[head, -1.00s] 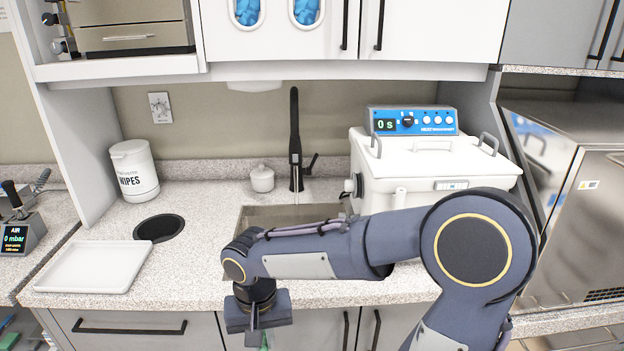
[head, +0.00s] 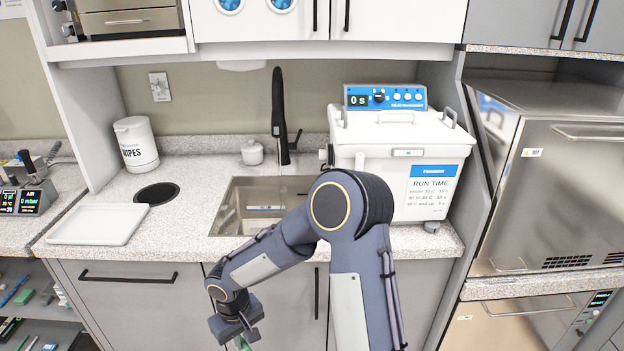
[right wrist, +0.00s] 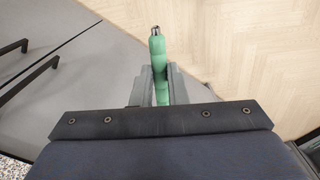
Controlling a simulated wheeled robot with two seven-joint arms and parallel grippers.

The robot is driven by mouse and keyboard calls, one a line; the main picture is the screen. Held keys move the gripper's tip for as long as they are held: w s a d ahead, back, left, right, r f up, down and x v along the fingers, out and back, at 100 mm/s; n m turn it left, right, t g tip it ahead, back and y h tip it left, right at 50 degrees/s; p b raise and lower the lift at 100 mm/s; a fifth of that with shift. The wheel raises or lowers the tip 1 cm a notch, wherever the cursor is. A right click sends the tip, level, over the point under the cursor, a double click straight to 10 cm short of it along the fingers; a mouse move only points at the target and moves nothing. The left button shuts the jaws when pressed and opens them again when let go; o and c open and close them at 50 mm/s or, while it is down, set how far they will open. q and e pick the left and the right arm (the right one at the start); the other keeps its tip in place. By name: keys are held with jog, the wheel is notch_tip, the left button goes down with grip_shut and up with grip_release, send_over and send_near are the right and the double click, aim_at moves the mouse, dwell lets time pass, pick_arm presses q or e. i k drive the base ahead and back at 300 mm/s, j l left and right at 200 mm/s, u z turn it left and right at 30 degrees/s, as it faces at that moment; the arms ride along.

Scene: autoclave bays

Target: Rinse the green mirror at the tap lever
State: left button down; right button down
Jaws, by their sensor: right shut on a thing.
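My right gripper (head: 238,326) is shut on the green mirror (head: 243,343), in front of the lower cabinet doors and below the counter edge. In the right wrist view the green mirror (right wrist: 158,58) is a green handle with a metal end, clasped between the two fingers (right wrist: 159,86); no mirror face shows. The black tap (head: 279,115) stands behind the sink (head: 228,215), with its tap lever (head: 296,138) on its right side. Part of the sink is hidden by my right arm. My left gripper is out of view.
A white tray (head: 98,224), a dark round opening (head: 157,193) and a wipes tub (head: 136,145) are left of the sink. A lidded white bath (head: 390,160) with a blue panel stands right of it. A small white jar (head: 252,153) is beside the tap.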

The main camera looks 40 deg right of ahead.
aim_at(294, 144)
jog(key=k+z, duration=0.2)
jog(key=z, duration=1.3)
